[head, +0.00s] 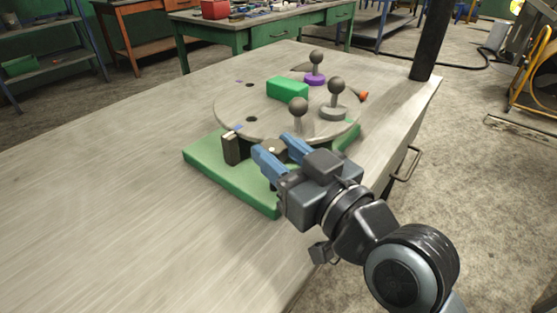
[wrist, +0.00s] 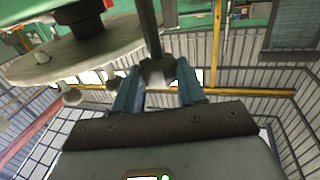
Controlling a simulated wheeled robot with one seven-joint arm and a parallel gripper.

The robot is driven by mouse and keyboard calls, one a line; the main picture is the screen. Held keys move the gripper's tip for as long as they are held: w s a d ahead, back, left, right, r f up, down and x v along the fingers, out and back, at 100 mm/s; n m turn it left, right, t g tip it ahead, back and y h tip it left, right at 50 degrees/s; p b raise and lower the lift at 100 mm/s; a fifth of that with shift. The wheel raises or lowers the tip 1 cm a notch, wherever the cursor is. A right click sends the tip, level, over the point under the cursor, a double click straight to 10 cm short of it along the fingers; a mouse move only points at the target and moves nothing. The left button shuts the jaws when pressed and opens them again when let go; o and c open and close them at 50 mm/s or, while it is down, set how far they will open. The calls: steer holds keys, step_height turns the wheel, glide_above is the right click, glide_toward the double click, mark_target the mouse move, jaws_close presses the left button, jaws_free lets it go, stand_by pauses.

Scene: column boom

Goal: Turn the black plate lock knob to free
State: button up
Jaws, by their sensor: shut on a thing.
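A round grey plate (head: 235,108) sits on a green base (head: 230,185) on the bench. My gripper (head: 272,146) has its blue fingers at the plate's near edge. In the wrist view, my gripper (wrist: 158,78) is shut on a dark knob (wrist: 157,69), which I take for the black plate lock knob, with a dark shaft running up from it. In the head view the fingers mostly hide the knob, and I cannot read its turned position. A dark block (head: 231,148) with a pale face stands just left of the fingers.
A black post (head: 431,40) rises at the bench's far right corner. The bench's left side (head: 90,200) is clear.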

steer(key=n+g+y+b, duration=0.1)
steer(key=b, duration=0.1)
steer(key=n+g+y+b, duration=0.3)
steer(key=g+b, duration=0.1)
steer(key=shift+w+d+f+n+y+b, duration=0.25)
steer(key=shift+w+d+n+y+b, duration=0.05)
steer(key=shift+w+y+b, duration=0.1)
steer(key=n+g+b, duration=0.1)
steer(key=g, duration=0.1)
steer(key=n+g+y+b, duration=0.1)
steer(key=g, duration=0.1)
steer(key=shift+w+r+n+y, duration=0.1)
steer(key=shift+n+y, duration=0.2)
steer(key=shift+w+r+n+g+y+b, duration=0.1)
steer(key=shift+n+g+y+b, duration=0.1)
steer(key=shift+n+g+b, duration=0.75)
steer(key=shift+w+n+g+y+b, duration=0.1)
steer(key=shift+n+g+y+b, duration=0.3)
steer(key=shift+g, duration=1.05)
steer(key=shift+n+g, duration=0.3)
steer(key=shift+n, duration=0.05)
steer(key=o, duration=1.1)
steer(key=shift+c, duration=0.2)
steer(key=d, duration=0.7)
steer(key=shift+d+p, duration=0.3)
steer(key=shift+d, duration=0.1)
